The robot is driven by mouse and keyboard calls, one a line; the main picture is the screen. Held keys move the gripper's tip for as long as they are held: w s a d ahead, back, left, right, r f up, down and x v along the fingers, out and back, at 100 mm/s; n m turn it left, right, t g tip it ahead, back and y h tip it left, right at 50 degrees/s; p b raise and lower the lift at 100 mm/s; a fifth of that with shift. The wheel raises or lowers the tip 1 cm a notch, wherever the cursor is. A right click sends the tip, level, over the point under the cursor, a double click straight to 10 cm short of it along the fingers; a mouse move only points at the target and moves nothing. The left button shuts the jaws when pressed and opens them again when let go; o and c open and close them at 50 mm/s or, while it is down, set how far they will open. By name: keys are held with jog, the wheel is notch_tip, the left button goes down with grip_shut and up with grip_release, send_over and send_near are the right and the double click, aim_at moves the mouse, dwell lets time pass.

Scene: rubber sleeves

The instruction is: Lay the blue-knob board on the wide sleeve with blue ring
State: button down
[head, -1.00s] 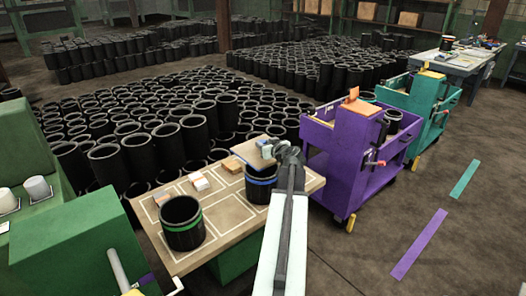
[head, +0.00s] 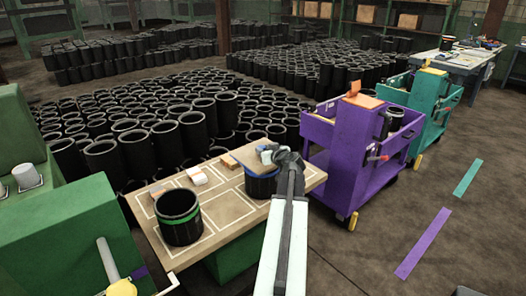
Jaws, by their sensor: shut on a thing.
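The wide sleeve with blue ring (head: 261,187) is a black open cylinder standing upright near the right end of the tabletop. The blue-knob board (head: 247,155), a flat brown board, is over the mouth of this sleeve and hides most of its opening. My gripper (head: 268,154) is at the board's right part, shut on its knob, which is mostly hidden by the jaws. I cannot tell whether the board touches the rim. A similar black sleeve with a green ring (head: 180,219) stands open, to the left.
The wooden table (head: 226,214) has white outlined areas and holds small white and orange-brown blocks (head: 197,176). A purple cart (head: 348,150) stands close on the right. Many black sleeves (head: 120,130) crowd the floor behind. Open floor lies at right.

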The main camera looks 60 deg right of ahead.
jog(key=shift+f+b, duration=0.55)
jog(key=c, duration=0.9)
grip_release()
jog(key=p+v, duration=0.2)
jog(key=v, duration=0.5)
jog(key=shift+s+a+r, duration=0.15)
jog(key=shift+s+a, duration=0.05)
jog(key=shift+s, duration=0.2)
